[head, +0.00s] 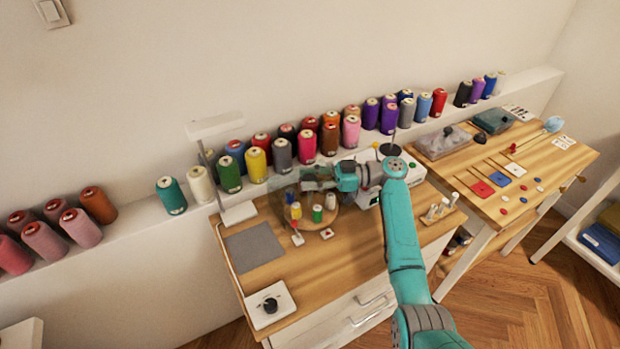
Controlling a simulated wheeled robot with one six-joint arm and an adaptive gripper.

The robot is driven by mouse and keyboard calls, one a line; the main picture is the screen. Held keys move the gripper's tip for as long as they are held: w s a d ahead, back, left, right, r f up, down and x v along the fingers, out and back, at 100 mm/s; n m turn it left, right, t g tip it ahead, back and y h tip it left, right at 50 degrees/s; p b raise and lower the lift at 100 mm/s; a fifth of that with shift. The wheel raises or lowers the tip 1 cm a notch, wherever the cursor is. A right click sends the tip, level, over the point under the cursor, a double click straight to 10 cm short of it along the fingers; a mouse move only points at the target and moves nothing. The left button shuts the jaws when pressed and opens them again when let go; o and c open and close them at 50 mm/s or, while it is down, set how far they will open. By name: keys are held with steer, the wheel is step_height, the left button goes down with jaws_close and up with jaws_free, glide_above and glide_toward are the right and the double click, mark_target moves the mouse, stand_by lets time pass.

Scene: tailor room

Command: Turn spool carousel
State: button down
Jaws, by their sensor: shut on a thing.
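The spool carousel (309,228) is a round wooden disc on the left table. Small spools stand on it: a yellow one (296,210), a green one (317,214) and a white one (331,201). My gripper (309,185) is over the far side of the disc, reaching in from the right. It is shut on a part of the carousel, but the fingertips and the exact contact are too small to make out. My teal arm hides part of the table to the right of the disc.
A grey mat (254,248), a black dial on a white plate (270,305) and a lamp (238,213) are at left. Large thread cones line the back ledge (140,232). A white machine (367,190) stands close right. A second table (545,162) is farther right.

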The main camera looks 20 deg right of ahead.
stand_by(0.3)
steer(key=c, duration=0.7)
jaws_free()
step_height(320, 180, up, 10)
steer(key=shift+f, duration=0.1)
steer(key=shift+o, duration=0.3)
